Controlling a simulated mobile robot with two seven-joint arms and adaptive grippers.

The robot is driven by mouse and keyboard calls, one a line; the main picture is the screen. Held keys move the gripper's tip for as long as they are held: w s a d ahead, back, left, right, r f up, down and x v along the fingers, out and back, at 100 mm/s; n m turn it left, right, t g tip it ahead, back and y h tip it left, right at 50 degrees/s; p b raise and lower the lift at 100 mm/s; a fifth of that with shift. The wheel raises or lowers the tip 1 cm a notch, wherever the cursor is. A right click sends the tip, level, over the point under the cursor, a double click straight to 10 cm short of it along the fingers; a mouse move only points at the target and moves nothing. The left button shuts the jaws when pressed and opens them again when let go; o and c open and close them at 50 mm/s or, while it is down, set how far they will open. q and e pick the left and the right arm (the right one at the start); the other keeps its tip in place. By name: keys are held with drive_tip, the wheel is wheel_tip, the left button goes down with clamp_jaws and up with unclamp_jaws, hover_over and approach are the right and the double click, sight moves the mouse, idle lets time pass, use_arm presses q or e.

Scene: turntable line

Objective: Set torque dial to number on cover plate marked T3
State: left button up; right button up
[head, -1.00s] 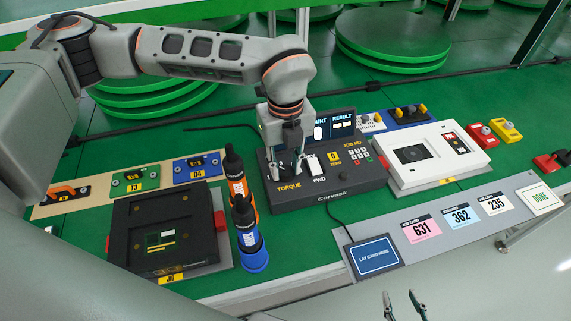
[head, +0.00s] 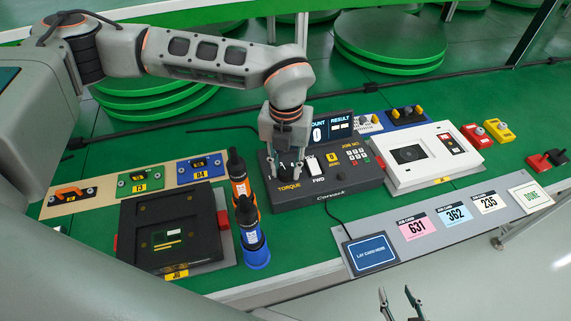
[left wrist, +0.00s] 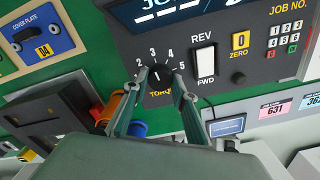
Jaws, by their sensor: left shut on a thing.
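The black torque dial (left wrist: 160,76) sits on the dark controller (head: 335,190), with the numbers 2, 3, 4 and 5 readable around it in the left wrist view. My left gripper (head: 290,172) is shut on the dial; its two fingers stand on either side of it in the left wrist view (left wrist: 160,88). A pale line shows on the dial, but I cannot tell which number it marks. The green cover plate marked T3 (head: 141,179) lies on the beige strip at the left; its number is too small to read. My right gripper (head: 396,293) is open and empty at the bottom edge.
A blue plate marked D4 (head: 200,168) and an orange-handled plate (head: 71,197) flank T3. Orange (head: 240,187) and blue (head: 250,235) drivers stand left of the controller beside a black fixture (head: 170,225). A white device (head: 428,160) stands right. Job cards lie on the grey strip (head: 400,240).

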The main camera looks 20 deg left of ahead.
sight(286, 171)
use_arm(q)
drive_tip(key=shift+m, duration=0.5)
drive_tip(key=o, duration=1.1)
drive_tip(key=shift+r, duration=0.15)
wheel_tip(286, 171, up, 12)
idle(0.4)
